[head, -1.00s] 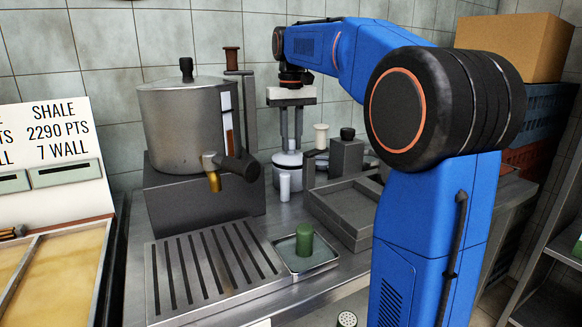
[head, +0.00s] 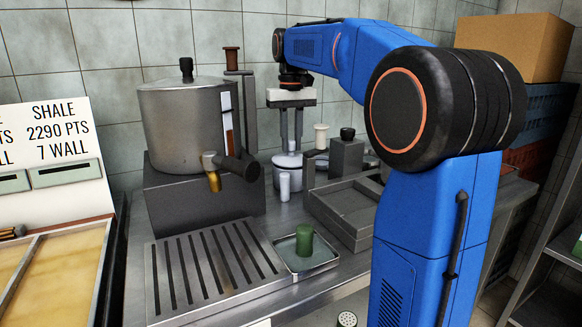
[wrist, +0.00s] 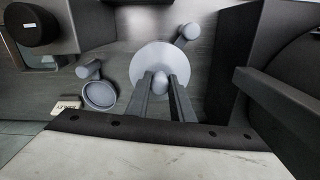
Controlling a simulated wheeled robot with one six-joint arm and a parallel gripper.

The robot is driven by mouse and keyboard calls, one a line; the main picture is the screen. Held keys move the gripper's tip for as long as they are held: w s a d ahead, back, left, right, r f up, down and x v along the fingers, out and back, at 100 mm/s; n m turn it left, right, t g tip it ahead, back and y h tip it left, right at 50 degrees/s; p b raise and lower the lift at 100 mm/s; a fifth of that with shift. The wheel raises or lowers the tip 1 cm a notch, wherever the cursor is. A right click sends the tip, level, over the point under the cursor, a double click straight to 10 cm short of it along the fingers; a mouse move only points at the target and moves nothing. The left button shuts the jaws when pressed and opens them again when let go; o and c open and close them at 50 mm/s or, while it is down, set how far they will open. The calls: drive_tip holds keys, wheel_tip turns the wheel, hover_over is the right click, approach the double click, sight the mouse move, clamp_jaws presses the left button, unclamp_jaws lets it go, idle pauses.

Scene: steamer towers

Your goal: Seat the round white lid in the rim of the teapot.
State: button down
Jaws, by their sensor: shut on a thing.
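The teapot (head: 287,174) is a pale grey-white pot on the steel counter, beside the dark boiler stand. A white stub (head: 284,188) sticks out at its front and also shows in the wrist view (wrist: 188,33). The round white lid (wrist: 150,58) is a flat disc with a small knob, over the teapot. My gripper (wrist: 167,85) is shut on the lid's knob and points straight down, also seen in the head view (head: 291,148). The lid covers the teapot's mouth in the wrist view. I cannot tell whether it sits fully in the rim.
A steel boiler (head: 185,125) with a tap stands left on its stand. A grey canister (head: 346,157) with a black knob stands close at right. A round grey vessel (wrist: 100,95) is beside the teapot. A green cylinder (head: 305,240) stands on a small tray in front.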

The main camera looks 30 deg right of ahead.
sight(291, 141)
drive_tip(key=shift+f, duration=0.5)
idle(0.6)
drive_tip(key=c, duration=1.5)
unclamp_jaws()
drive_tip(key=shift+o, duration=0.2)
wheel_tip(291, 141, up, 17)
drive_tip(key=shift+r, duration=0.2)
